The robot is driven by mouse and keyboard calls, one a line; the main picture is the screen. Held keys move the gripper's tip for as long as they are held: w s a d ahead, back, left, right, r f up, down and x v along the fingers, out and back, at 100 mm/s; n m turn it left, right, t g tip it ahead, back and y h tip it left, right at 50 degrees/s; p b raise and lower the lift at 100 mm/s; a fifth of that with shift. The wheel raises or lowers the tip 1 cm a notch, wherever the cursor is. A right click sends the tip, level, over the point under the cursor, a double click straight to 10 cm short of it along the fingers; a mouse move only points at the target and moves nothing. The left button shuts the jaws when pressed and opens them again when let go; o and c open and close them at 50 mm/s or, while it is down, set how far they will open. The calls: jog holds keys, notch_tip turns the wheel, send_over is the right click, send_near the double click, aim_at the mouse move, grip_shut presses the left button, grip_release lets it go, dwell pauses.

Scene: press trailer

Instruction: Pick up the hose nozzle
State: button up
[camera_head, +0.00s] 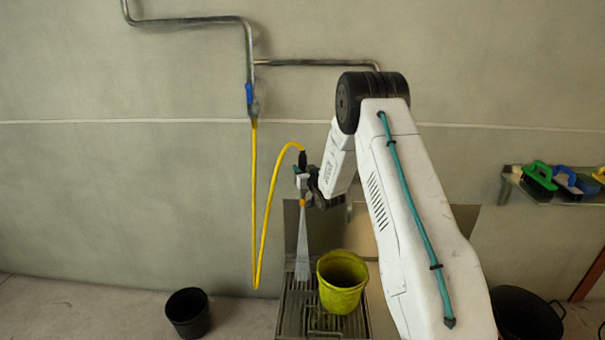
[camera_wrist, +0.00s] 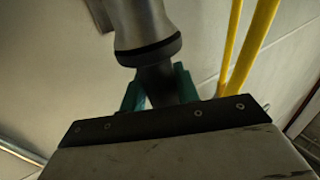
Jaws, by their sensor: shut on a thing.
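The hose nozzle (camera_head: 301,183) hangs upright in front of the wall, on the end of a yellow hose (camera_head: 268,215). A pale spray fans down from its orange tip onto the floor grate, left of the yellow-green bucket (camera_head: 341,294). My gripper (camera_head: 306,180) is shut on the nozzle from the right. In the wrist view the grey nozzle body (camera_wrist: 146,25) with a dark ring rises between the teal fingers (camera_wrist: 158,92). The exact finger contact is partly hidden by the dark gripper plate.
A pipe with a blue-handled tap (camera_head: 249,94) feeds the hose from the wall. The metal grate (camera_head: 292,312) carries the bucket. A black bucket (camera_head: 188,312) stands left and a black tub (camera_head: 524,314) right. A shelf (camera_head: 545,190) on the right holds brushes.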

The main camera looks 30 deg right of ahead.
notch_tip(320, 180, up, 31)
dwell(2.2)
jog(key=shift+a+r, duration=0.1)
jog(key=s+a, duration=0.5)
jog(key=s, duration=0.3)
jog(key=shift+s+a, duration=0.15)
jog(key=shift+a, duration=0.1)
dwell(0.5)
